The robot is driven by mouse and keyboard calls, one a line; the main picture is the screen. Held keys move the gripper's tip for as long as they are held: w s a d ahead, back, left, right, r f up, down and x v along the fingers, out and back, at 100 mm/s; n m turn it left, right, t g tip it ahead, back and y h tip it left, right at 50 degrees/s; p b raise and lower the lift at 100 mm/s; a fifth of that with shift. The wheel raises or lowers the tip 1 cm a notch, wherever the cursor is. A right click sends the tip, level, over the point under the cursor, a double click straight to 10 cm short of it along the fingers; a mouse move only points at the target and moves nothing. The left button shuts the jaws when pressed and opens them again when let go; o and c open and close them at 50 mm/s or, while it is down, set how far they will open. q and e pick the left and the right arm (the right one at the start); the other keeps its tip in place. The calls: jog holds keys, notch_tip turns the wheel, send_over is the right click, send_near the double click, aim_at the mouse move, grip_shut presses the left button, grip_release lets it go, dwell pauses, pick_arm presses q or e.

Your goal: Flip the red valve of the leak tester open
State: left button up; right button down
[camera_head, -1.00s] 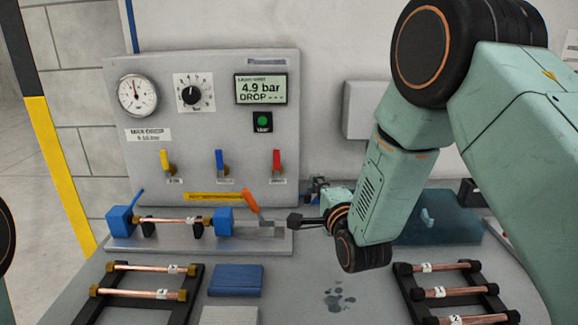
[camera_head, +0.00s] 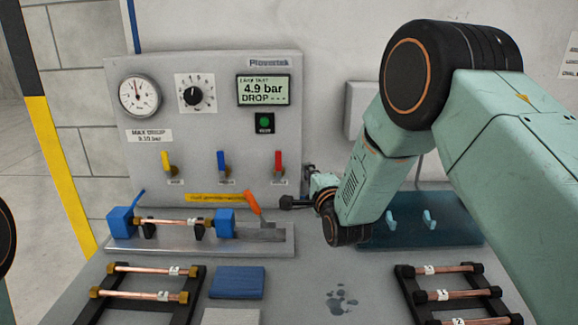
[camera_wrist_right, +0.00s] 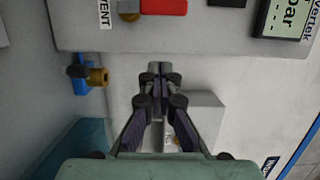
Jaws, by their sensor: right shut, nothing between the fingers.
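The leak tester (camera_head: 205,115) is a grey panel at the back of the bench. Its red valve (camera_head: 278,159) is at the lower right of the panel, with its handle upright. The red handle (camera_wrist_right: 163,6) also shows at the top edge of the right wrist view, beside a "VENT" label. My right gripper (camera_head: 287,202) is shut and empty, just below and slightly right of the red valve, apart from it. In the right wrist view its closed fingertips (camera_wrist_right: 160,70) point toward the panel's lower edge. My left gripper is not in view.
A yellow valve (camera_head: 165,161) and a blue valve (camera_head: 221,160) sit left of the red one. An orange lever (camera_head: 252,202) rises from the test fixture (camera_head: 190,247), close to my right gripper. Tube racks (camera_head: 137,296) and a blue block (camera_head: 237,282) lie in front.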

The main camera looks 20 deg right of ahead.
aim_at(279, 166)
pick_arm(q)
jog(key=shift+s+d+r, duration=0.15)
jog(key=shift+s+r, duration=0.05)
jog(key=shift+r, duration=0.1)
pick_arm(e)
jog(key=w+a, duration=0.1)
jog(key=w, duration=0.1)
jog(key=w+a, duration=0.2)
jog(key=shift+w+a+r, duration=0.1)
jog(key=shift+a+r, duration=0.05)
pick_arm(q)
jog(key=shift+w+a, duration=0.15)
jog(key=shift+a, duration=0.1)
pick_arm(e)
jog(key=shift+w+a, duration=0.1)
jog(key=shift+w, duration=0.05)
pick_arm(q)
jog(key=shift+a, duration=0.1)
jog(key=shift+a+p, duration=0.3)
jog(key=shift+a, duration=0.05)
pick_arm(e)
jog(key=shift+a+r+n, duration=0.15)
jog(key=shift+a+n, duration=0.05)
jog(key=shift+n, duration=0.1)
